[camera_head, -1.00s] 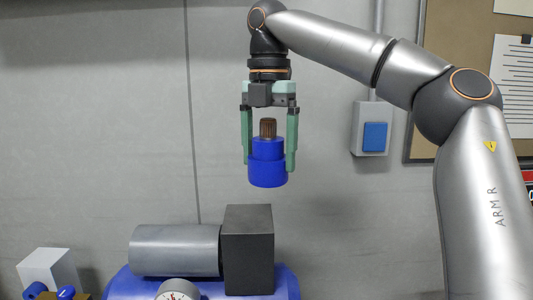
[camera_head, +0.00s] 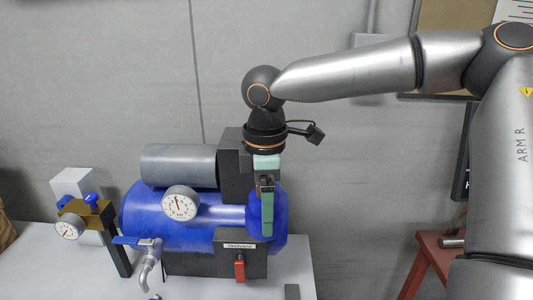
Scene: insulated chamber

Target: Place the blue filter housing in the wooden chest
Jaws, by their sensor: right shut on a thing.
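My right gripper (camera_head: 265,205) points down in front of the compressor and shows side-on. It is shut on the blue filter housing (camera_head: 279,214), which one finger partly covers. The housing is hard to tell from the blue tank (camera_head: 140,207) behind it, and its brown ribbed top, seen earlier, is now hidden. I see no wooden chest in view. A small brown thing (camera_head: 5,225) is cut off at the left edge, and I cannot tell what it is. My left gripper is not in view.
The compressor has a grey cylinder (camera_head: 178,165), a gauge (camera_head: 181,203) and a red-handled valve (camera_head: 239,267). It stands on a grey table (camera_head: 60,270). Another gauge assembly (camera_head: 70,228) is at left. A red stool (camera_head: 440,248) stands at right, past a gap.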

